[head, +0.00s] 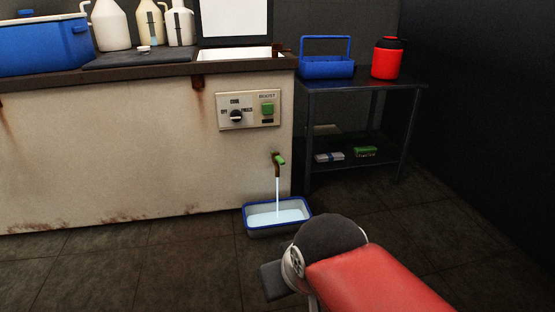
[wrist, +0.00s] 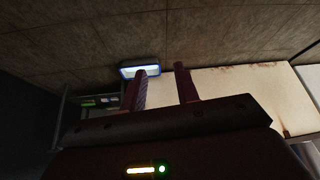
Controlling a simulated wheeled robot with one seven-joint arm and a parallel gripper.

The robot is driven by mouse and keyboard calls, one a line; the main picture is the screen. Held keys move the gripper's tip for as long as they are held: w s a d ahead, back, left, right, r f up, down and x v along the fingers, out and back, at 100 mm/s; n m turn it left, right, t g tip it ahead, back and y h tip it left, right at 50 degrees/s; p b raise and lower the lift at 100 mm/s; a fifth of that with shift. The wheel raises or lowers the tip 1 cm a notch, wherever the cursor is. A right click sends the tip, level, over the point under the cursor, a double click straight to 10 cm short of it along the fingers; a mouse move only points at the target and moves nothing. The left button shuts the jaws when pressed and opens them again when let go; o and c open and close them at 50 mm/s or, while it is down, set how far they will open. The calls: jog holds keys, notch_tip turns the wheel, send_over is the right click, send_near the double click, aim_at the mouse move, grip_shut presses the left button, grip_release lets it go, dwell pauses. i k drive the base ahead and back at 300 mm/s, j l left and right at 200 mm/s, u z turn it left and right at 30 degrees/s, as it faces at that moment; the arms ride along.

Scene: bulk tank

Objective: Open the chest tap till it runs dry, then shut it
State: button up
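The chest tap (head: 276,168) is low on the right end of the white chest's front, with a small green lever (head: 281,160). A pale stream of water (head: 278,195) runs from it into a blue tray (head: 250,229) on the floor. Water (head: 280,216) covers the tray's bottom. In the wrist view, my gripper (wrist: 161,70) is open, its two fingers apart with nothing between them. The tray (wrist: 128,75) appears beyond the left finger. The tap cannot be made out there. My arm hides the gripper in the head view.
The rusty chest (head: 110,150) carries a control panel (head: 248,110) with a black knob and green switch. A blue cooler (head: 42,45) and several white jugs stand on top. A dark side table (head: 355,84) at right holds a blue caddy (head: 327,66) and red jug (head: 387,58). Floor at left is clear.

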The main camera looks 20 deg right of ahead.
aim_at(275, 155)
jog(key=i+l+u, duration=0.1)
jog(key=i+l, duration=0.4)
jog(key=i, duration=0.25)
jog(key=i+l+u, duration=0.1)
jog(key=i+l, duration=0.45)
jog(key=i, duration=0.15)
